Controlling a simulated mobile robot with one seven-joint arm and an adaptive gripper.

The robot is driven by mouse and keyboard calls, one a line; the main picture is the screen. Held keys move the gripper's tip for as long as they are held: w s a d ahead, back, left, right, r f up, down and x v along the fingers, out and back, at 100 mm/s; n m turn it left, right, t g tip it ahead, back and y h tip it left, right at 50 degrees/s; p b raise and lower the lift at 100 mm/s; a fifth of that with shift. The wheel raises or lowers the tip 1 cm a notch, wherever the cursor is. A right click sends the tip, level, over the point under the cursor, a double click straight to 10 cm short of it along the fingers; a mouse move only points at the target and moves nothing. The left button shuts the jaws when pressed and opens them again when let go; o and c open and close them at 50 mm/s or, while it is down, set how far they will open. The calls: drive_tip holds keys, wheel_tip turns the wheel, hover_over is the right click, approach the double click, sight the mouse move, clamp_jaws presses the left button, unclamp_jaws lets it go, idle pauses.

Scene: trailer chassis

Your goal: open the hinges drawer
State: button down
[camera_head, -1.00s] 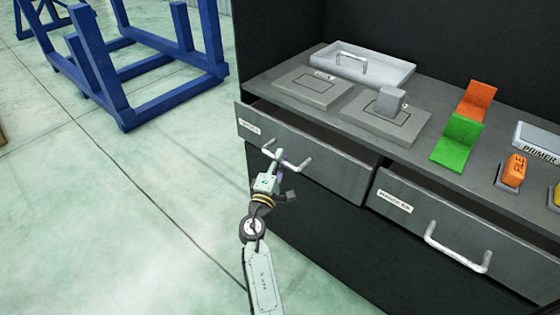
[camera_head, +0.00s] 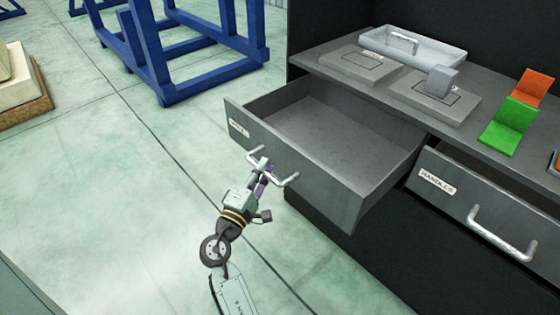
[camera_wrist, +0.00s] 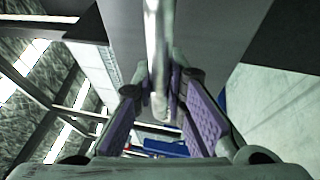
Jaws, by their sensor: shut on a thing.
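The left drawer (camera_head: 335,187) under the counter is pulled well out, and its grey inside looks empty. A small label on its front, too small to read, sits near the left end. My gripper (camera_head: 262,172) is at this drawer's front, shut on its silver bar handle (camera_head: 288,181). In the wrist view the handle (camera_wrist: 155,45) runs between the purple finger pads of my gripper (camera_wrist: 170,100).
The drawer labelled HANDLES (camera_head: 470,205) at the right stands slightly open. The counter (camera_head: 330,62) above holds a grey tray (camera_head: 418,48), a block on a plate and orange and green brackets (camera_head: 510,122). Blue frames (camera_head: 180,60) stand behind at left; floor nearby is clear.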

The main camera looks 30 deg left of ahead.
drive_tip(key=shift+s+a, duration=0.2)
drive_tip(key=shift+s, duration=0.4)
drive_tip(key=shift+s+a, duration=0.2)
drive_tip(key=shift+s, duration=0.4)
drive_tip(key=c, duration=1.6)
unclamp_jaws()
drive_tip(key=s+f, duration=0.2)
drive_tip(key=s, duration=0.9)
drive_tip(key=shift+s+d, duration=0.3)
drive_tip(key=shift+s, duration=0.1)
